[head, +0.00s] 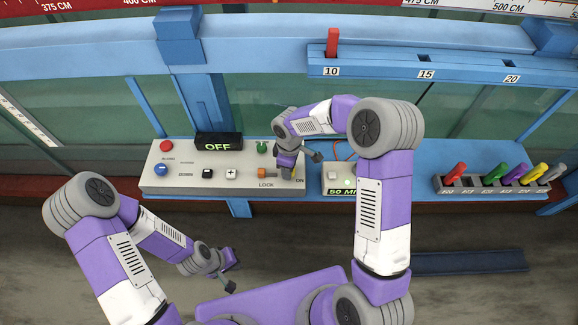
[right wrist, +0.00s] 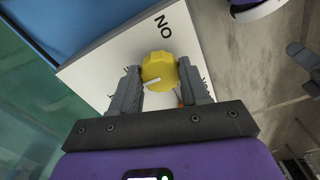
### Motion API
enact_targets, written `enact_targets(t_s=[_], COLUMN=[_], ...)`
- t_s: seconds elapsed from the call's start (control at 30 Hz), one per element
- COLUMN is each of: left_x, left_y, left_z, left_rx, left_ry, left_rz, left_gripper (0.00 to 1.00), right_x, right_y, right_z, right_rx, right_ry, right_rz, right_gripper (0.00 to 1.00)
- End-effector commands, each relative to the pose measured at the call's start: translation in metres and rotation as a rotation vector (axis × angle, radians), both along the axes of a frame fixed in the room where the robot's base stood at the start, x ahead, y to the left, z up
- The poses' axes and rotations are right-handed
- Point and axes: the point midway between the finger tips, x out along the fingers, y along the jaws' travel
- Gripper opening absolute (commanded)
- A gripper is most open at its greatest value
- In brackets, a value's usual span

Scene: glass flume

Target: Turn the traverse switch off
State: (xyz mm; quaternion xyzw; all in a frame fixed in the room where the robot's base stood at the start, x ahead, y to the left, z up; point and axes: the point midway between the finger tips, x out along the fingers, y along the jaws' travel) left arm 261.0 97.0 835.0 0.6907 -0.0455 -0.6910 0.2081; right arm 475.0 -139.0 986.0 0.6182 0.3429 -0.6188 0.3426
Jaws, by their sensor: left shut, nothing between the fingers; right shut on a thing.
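A yellow rotary knob (right wrist: 160,68), with a white pointer line, sits on the grey control panel (head: 160,180) beside an ON label. In the right wrist view the pointer line lies at the knob's lower left, turned away from that label. My right gripper (head: 288,168) is shut on this knob, one finger on each side; in the head view the gripper mostly hides it. The dark display (head: 217,145) on the panel reads OFF. My left gripper (head: 233,275) is shut and empty, low in front of the panel and clear of it.
The panel also carries a red button (head: 167,146), a blue knob (head: 161,169), a green knob (head: 263,147) and an orange part (head: 262,172) near LOCK. A smaller box (head: 340,178) stands right of it. A rack with coloured handles (head: 495,185) is farther right.

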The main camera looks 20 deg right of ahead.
Motion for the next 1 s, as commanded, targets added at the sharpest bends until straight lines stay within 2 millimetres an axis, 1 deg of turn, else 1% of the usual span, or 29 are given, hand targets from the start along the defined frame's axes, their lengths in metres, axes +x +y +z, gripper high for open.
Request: enact_targets(t_s=[0.17,0.57,0.6,0.73,0.77,1.0], left_x=[0.0000,0.0000,0.0000,0.0000,0.0000,0.0000], left_y=[0.0000,0.0000,0.0000,0.0000,0.0000,0.0000], left_z=[0.0003,0.0003,0.0003,0.0003,0.0003,0.0002], left_rx=[0.000,0.000,0.000,0.000,0.000,0.000], left_ry=[0.000,0.000,0.000,0.000,0.000,0.000], left_rz=[0.000,0.000,0.000,0.000,0.000,0.000], left_gripper=[0.00,0.00,0.00,0.00,0.00,0.00], right_x=[0.0010,0.0012,0.0011,0.0010,0.0008,0.0004], right_y=[-0.0001,-0.0002,-0.0002,-0.0001,-0.0002,-0.0001], right_z=[0.0012,0.0012,0.0012,0.0010,0.0009,0.0006], right_rx=[0.001,0.000,0.000,-0.001,0.000,0.000], right_ry=[-0.003,-0.004,-0.004,-0.003,-0.002,-0.001], right_rz=[0.028,0.035,0.035,0.034,0.033,0.032], right_gripper=[0.15,0.15,0.48,0.68,0.71,0.71])
